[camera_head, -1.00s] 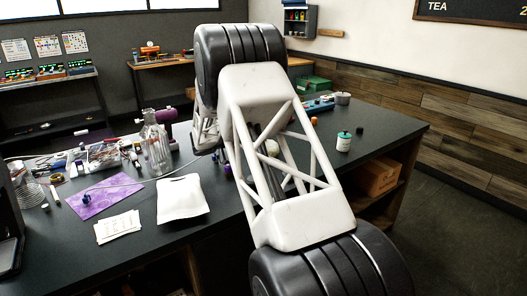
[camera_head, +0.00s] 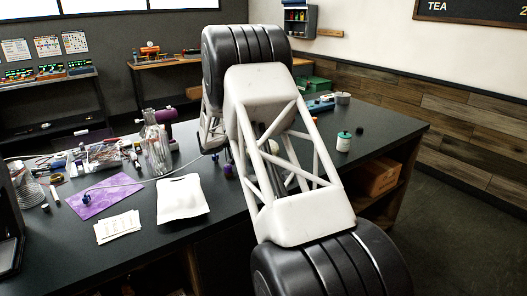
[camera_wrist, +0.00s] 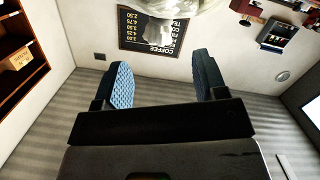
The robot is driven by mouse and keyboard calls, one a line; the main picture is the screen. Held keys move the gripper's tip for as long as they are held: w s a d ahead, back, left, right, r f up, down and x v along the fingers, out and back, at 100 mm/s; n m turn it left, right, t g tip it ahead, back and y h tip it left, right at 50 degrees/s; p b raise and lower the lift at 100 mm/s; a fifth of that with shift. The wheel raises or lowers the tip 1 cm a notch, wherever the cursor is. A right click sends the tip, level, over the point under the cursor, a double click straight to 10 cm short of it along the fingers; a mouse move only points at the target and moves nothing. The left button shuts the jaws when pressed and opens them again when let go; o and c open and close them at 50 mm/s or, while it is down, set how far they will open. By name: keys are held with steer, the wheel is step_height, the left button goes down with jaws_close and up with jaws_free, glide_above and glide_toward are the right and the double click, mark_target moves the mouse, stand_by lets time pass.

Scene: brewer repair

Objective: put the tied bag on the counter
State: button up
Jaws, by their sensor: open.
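My gripper (camera_wrist: 162,64) is open in the wrist view, with its two blue-padded fingers wide apart and nothing between them. A pale, translucent, crumpled-looking thing (camera_wrist: 182,7), which may be the tied bag, is cut off by the top edge of the wrist view, just beyond the fingertips. I cannot make out a knot. In the head view, my arm hides much of the middle of the dark counter (camera_head: 205,232), and I cannot make out the tied bag or my fingers there. A flat white pouch (camera_head: 183,199) lies on the counter, left of my arm.
A glass flask (camera_head: 155,146), a purple mat (camera_head: 104,194) and white cards (camera_head: 117,226) stand or lie on the left of the counter. A white-and-green jar (camera_head: 344,142) stands on the right. Bare counter lies in front of the pouch. The wrist view shows an upside-down menu board (camera_wrist: 150,34).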

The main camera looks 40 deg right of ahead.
steer(key=shift+s+d+f, duration=0.1)
steer(key=shift+d+f, duration=0.1)
steer(key=shift+d, duration=1.05)
steer(key=shift+s+d+f, duration=0.1)
steer(key=shift+d+f, duration=0.1)
steer(key=shift+d, duration=1)
jaws_close()
